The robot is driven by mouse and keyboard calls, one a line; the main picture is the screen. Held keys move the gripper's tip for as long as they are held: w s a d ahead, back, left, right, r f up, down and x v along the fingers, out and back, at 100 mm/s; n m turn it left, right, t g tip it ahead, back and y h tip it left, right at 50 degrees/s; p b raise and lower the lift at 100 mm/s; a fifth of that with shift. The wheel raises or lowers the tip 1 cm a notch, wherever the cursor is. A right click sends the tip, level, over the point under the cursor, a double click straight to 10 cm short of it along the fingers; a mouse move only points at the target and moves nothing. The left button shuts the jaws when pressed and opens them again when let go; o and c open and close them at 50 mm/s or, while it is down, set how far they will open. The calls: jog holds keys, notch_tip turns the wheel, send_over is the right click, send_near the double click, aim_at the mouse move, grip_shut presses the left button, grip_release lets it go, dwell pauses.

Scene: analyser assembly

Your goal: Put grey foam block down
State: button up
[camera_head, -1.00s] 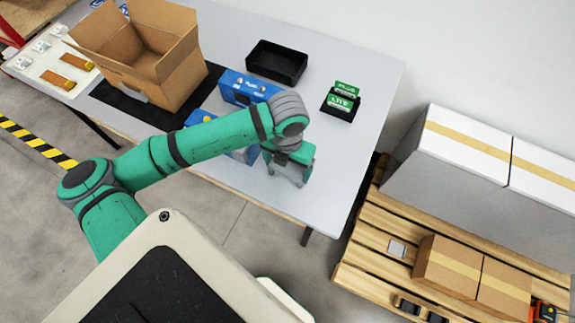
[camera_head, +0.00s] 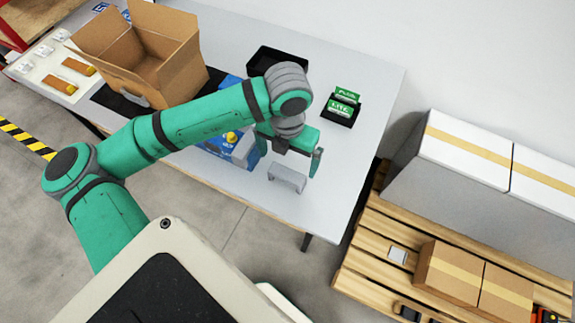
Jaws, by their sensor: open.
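The grey foam block (camera_head: 287,178) rests on the light grey table (camera_head: 375,85) near its front right edge. It looks like a low bracket shape with short ends. My gripper (camera_head: 290,158) is open just above and behind the block, with one finger at the right and the other side partly hidden by the arm. The block appears apart from the fingers.
A blue analyser unit (camera_head: 216,146) is partly hidden behind my arm. An open cardboard box (camera_head: 150,75) stands at the left on a black mat. A black tray (camera_head: 262,58) and a black holder with green cards (camera_head: 342,108) are behind. A pallet with boxes (camera_head: 365,240) stands to the right.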

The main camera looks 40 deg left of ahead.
jog(key=shift+r, duration=1.9)
